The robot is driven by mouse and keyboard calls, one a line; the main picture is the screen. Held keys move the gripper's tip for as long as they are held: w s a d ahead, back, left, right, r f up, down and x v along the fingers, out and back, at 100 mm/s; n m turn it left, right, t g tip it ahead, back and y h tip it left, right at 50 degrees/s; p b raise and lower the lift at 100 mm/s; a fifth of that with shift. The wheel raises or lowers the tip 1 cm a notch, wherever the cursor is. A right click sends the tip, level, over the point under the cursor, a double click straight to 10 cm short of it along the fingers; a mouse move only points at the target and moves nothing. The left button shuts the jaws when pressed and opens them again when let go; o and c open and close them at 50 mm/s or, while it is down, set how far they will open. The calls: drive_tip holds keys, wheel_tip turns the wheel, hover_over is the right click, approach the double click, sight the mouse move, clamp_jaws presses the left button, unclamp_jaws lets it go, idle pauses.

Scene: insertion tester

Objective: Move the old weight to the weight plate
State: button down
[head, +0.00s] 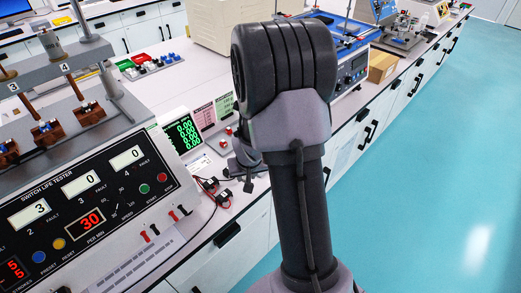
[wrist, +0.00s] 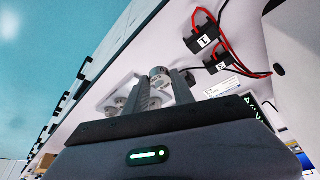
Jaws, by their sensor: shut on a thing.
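In the wrist view, my gripper (wrist: 163,83) has its two grey fingers on either side of a small silver metal weight (wrist: 158,74) and is shut on it. A pale plate (wrist: 98,92) with several round silver pieces lies just left of and partly behind the left finger. I take it for the weight plate, but cannot be sure. I cannot tell whether the held weight touches it.
Black clamps marked L (wrist: 201,41) and E (wrist: 216,62) with red wires lie close on the right. The switch life tester (head: 85,200) stands at left in the head view. A green-digit meter (head: 182,133) stands behind it. The blue floor (head: 440,170) is open at right.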

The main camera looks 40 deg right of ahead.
drive_tip(key=d+b, duration=0.1)
drive_tip(key=w+d+f+b, duration=0.1)
drive_tip(key=d+b, duration=0.1)
drive_tip(key=shift+w+d, duration=0.1)
drive_tip(key=shift+w, duration=0.05)
drive_tip(key=w+d, duration=0.1)
drive_tip(key=d, duration=0.1)
drive_tip(key=w+d+b, duration=0.1)
drive_tip(key=d, duration=0.1)
drive_tip(key=w+d, duration=0.1)
drive_tip(key=d, duration=0.2)
drive_tip(key=shift+f+b, duration=0.2)
drive_tip(key=shift+b, duration=0.15)
wheel_tip(320, 180, down, 4)
drive_tip(key=shift+r+b, duration=0.25)
drive_tip(key=shift+b, duration=0.75)
drive_tip(key=shift+r, duration=0.2)
drive_tip(key=shift+f, duration=0.15)
drive_tip(key=c, duration=1.1)
unclamp_jaws()
drive_tip(key=shift+o, duration=0.2)
